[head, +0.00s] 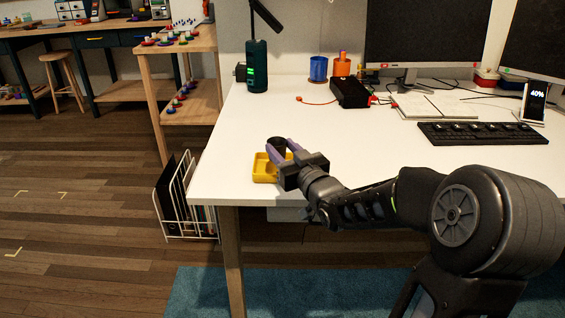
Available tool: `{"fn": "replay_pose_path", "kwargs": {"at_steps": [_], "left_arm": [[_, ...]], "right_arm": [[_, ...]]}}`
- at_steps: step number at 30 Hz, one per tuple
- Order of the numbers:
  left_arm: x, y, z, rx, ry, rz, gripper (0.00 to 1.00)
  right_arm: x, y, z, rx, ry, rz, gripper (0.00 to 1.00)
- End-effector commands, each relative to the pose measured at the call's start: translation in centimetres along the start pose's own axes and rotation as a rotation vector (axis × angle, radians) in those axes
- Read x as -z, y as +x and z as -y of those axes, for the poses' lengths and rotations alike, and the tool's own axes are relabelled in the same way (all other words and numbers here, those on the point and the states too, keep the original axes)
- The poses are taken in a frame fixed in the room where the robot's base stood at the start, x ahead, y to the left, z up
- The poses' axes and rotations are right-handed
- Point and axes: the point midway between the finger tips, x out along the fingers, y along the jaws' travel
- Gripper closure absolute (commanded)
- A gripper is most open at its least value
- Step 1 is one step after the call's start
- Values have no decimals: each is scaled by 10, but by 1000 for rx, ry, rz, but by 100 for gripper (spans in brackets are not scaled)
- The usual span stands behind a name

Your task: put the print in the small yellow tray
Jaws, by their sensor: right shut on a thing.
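The small yellow tray (260,174) sits on the white desk near its front left corner. My right gripper (281,148) reaches in from the right, with its purple fingers over the tray. It is shut on a dark, round print (277,142), whose top shows between the fingers. The print is over the tray area in the picture; its lower part is hidden by the gripper, so I cannot tell whether it touches the tray floor. My left gripper is not in view.
The white desk (235,140) is clear around the tray. Further back are a black box (349,93), blue cup (318,69), orange cup (342,67), dark green lamp base (257,66), keyboard (480,133) and monitors. A wire rack (178,190) stands on the floor left of the desk.

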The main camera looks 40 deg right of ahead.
Motion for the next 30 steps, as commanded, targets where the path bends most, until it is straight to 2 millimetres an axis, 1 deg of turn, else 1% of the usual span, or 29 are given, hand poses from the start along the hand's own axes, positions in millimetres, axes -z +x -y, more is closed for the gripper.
{"fn": "replay_pose_path", "kwargs": {"at_steps": [6,8,17,21,22,30], "left_arm": [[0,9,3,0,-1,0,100],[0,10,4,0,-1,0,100],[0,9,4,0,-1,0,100],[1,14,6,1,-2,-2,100],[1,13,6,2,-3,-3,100],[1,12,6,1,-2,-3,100]], "right_arm": [[-31,0,0,0,3,5,98],[-36,0,0,0,2,3,98],[-37,0,0,0,1,1,98],[-41,0,0,0,1,1,98],[-40,0,0,0,1,1,59],[-39,0,0,0,1,1,38]]}}
